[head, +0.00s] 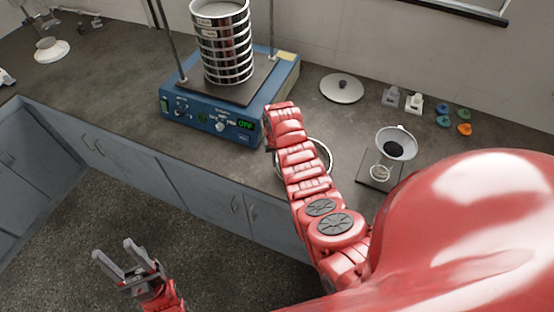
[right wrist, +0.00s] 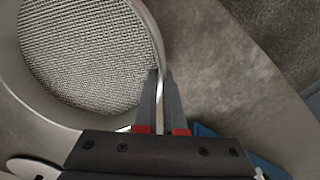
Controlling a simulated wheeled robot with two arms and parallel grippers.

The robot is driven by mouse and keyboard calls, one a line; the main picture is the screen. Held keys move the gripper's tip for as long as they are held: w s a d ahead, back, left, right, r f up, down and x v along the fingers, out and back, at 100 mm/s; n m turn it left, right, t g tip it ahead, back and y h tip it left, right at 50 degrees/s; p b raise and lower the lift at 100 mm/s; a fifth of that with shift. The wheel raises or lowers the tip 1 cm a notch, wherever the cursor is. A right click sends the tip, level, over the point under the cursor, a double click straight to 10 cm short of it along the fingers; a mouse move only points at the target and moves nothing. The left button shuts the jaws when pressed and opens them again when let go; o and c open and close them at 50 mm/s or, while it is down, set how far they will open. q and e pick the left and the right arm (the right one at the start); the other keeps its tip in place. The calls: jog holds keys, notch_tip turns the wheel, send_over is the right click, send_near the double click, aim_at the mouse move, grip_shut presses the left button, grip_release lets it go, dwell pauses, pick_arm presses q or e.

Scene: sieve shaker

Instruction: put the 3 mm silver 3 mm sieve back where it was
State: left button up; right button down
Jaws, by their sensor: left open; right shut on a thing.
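The silver sieve (head: 329,158) is a shiny ring partly hidden behind my right arm in the head view, at the bench's front part. The right wrist view shows its woven mesh (right wrist: 85,50) and thin rim close up. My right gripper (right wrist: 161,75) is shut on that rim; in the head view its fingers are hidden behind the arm. I cannot tell whether the sieve touches the bench. A stack of silver sieves (head: 225,47) stands upright on the blue shaker (head: 205,128). My left gripper (head: 113,250) is open and empty, low over the floor.
A round lid (head: 341,88) lies right of the shaker. Further right are small grey and white blocks (head: 391,97), several coloured pieces (head: 444,121), a bowl with dark contents (head: 396,144) and a scale (head: 369,180). Two shaker rods (head: 168,40) flank the stack.

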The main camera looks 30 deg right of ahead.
jog(key=shift+f, duration=0.15)
jog(key=c, duration=1)
grip_release()
jog(key=shift+w+r, duration=0.1)
jog(key=shift+r, duration=0.15)
notch_tip(320, 180, up, 6)
jog(key=shift+f+b, duration=0.1)
jog(key=shift+b, duration=1.15)
notch_tip(320, 180, up, 6)
jog(key=p, duration=0.4)
